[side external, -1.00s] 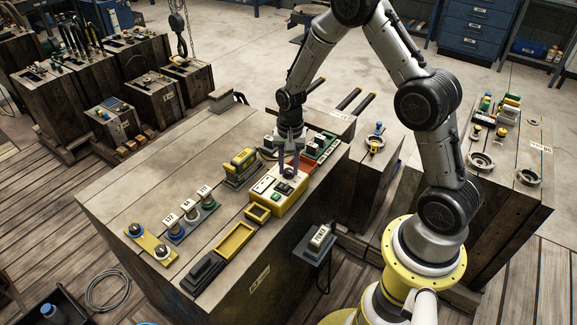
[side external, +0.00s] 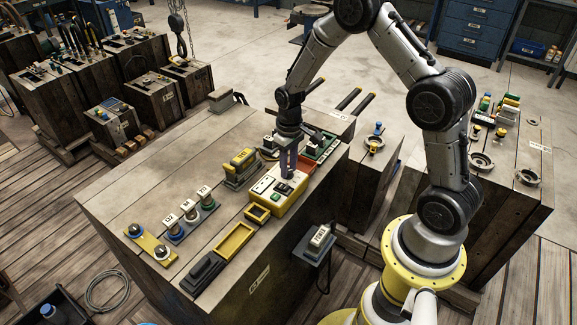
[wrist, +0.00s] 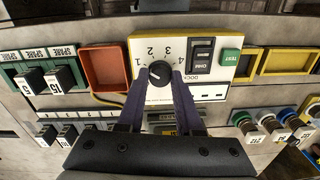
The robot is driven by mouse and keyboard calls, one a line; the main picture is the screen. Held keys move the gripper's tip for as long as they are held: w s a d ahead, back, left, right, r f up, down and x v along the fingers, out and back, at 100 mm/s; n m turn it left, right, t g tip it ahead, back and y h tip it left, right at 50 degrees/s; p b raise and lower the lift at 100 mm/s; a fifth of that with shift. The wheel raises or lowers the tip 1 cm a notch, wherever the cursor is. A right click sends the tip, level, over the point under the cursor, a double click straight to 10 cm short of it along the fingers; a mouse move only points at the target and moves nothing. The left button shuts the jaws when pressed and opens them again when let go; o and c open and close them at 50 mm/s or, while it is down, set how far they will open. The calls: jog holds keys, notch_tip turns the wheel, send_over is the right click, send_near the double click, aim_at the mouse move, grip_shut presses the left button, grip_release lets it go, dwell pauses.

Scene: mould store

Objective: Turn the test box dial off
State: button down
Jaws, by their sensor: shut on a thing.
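The test box is a yellow box with a cream face; it stands near the right edge of the wooden bench in the side view (side external: 267,206) and fills the upper middle of the wrist view (wrist: 142,45). Its black round dial (wrist: 160,73) has numbers 1 to 4 around it. A pale mark shows on the dial, but I cannot read its setting surely. My gripper (wrist: 160,77) has its two purple fingers on either side of the dial, shut on it. In the side view my gripper (side external: 287,176) points down onto the box and hides the dial.
A red-orange open tray (wrist: 104,68) lies left of the box in the wrist view. A yellow tray (side external: 234,241) lies in front in the side view. The bench's left rear is clear.

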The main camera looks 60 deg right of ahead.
jog(key=n, duration=0.4)
jog(key=shift+r+n, duration=0.1)
jog(key=shift+n, duration=0.2)
jog(key=shift+w+n, duration=0.1)
jog(key=shift+n, duration=1.9)
jog(key=c, duration=0.6)
grip_release()
notch_tip(320, 180, up, 14)
jog(key=shift+d+f, duration=0.1)
jog(key=shift+d, duration=0.05)
